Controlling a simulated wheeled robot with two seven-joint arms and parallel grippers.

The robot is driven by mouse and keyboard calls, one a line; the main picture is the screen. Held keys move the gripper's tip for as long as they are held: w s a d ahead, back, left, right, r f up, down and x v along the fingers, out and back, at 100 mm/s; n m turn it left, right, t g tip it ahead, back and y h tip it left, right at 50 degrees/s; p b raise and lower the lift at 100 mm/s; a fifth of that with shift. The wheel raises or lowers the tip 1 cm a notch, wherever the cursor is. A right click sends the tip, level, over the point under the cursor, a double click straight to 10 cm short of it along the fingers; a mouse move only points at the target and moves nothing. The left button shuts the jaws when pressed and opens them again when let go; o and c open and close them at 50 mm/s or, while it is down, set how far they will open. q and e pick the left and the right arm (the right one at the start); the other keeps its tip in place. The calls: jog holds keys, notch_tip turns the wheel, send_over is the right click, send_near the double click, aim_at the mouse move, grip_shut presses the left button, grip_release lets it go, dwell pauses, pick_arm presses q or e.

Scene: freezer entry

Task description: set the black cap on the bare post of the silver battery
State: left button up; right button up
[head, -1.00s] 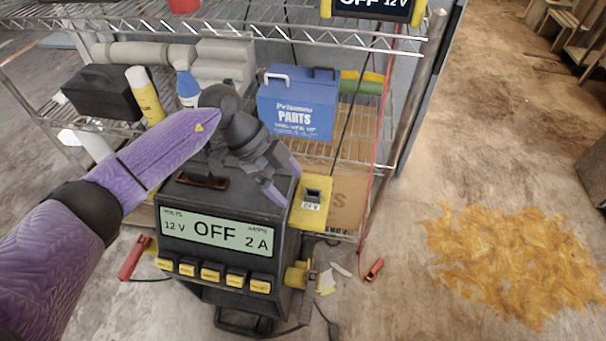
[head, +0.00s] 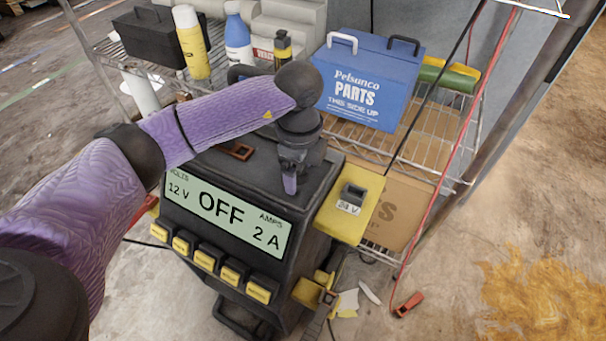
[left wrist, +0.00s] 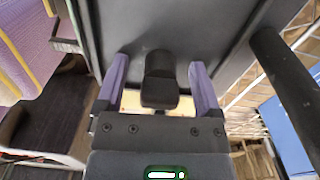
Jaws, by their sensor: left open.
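My left gripper (head: 290,180) points down over the right part of the dark charger's top (head: 215,165). It is open. In the left wrist view its two purple fingers (left wrist: 159,88) stand on either side of a small black block-like piece (left wrist: 160,80), with a gap on each side. I cannot tell whether this piece is the black cap or part of the charger; in the head view the gripper hides it. No silver battery or bare post can be made out. My right gripper is not in view.
The charger's screen (head: 228,213) reads OFF, 12 V, 2 A. A yellow part (head: 340,222) sticks out at its right. Behind stands a wire shelf with a blue parts box (head: 368,85), a black toolbox (head: 150,38) and bottles. A red clamp (head: 408,304) lies on the floor.

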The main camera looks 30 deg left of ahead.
pick_arm(q)
jog(key=shift+r, duration=0.2)
jog(key=shift+c, duration=0.6)
jog(key=c, duration=0.7)
jog(key=shift+c, duration=1.4)
grip_shut()
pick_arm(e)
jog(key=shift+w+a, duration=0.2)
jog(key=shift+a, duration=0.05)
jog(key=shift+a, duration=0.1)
pick_arm(q)
jog(key=shift+r, duration=0.1)
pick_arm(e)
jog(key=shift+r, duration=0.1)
